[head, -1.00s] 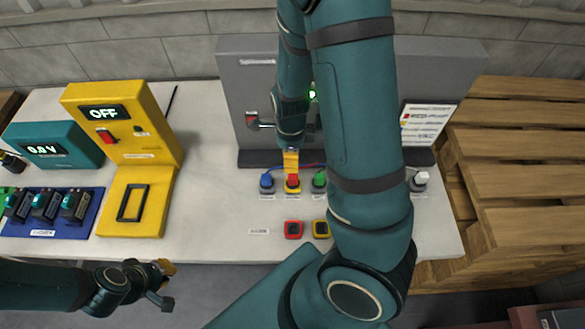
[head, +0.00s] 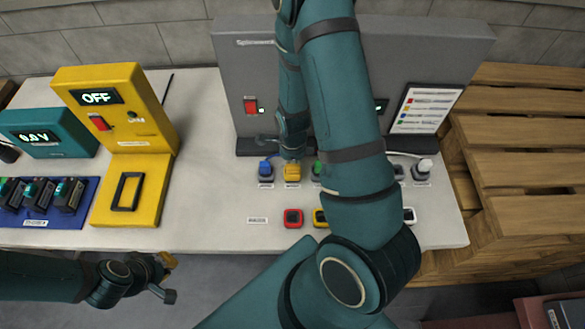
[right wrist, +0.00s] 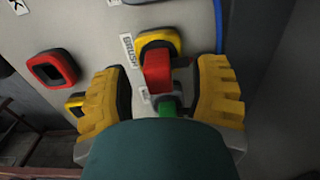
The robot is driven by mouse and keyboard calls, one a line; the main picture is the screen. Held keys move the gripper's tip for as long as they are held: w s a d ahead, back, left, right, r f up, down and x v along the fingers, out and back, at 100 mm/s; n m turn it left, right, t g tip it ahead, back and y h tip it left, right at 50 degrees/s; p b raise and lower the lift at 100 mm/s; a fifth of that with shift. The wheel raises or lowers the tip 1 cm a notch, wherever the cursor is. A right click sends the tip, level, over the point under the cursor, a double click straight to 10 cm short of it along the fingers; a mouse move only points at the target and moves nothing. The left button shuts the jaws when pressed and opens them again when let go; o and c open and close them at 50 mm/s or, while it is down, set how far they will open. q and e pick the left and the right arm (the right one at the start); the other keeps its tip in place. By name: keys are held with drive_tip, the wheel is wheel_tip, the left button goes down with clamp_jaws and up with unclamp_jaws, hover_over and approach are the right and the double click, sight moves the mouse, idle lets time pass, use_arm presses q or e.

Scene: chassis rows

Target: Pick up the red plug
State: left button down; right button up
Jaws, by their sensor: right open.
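The red plug (right wrist: 157,70) shows in the right wrist view, at a yellow-rimmed socket (right wrist: 160,38). My right gripper (right wrist: 160,82) is open, with one yellow finger on each side of the plug and visible gaps between. In the head view my right gripper (head: 291,170) is low over the plug row, and the red plug is hidden behind it. A green plug part (right wrist: 172,106) shows just below the red plug in the wrist view. My left gripper (head: 164,278) is off the table's front edge, empty, its fingers apart.
A blue plug (head: 265,168) stands close left of my right gripper, and a white plug (head: 424,166) stands farther right. A red-rimmed socket (head: 293,218) lies in front. The grey panel (head: 430,60) rises behind. The yellow OFF unit (head: 140,205) is at left.

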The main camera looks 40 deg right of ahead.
drive_tip(key=shift+f, duration=0.65)
drive_tip(key=shift+a, duration=0.1)
clamp_jaws()
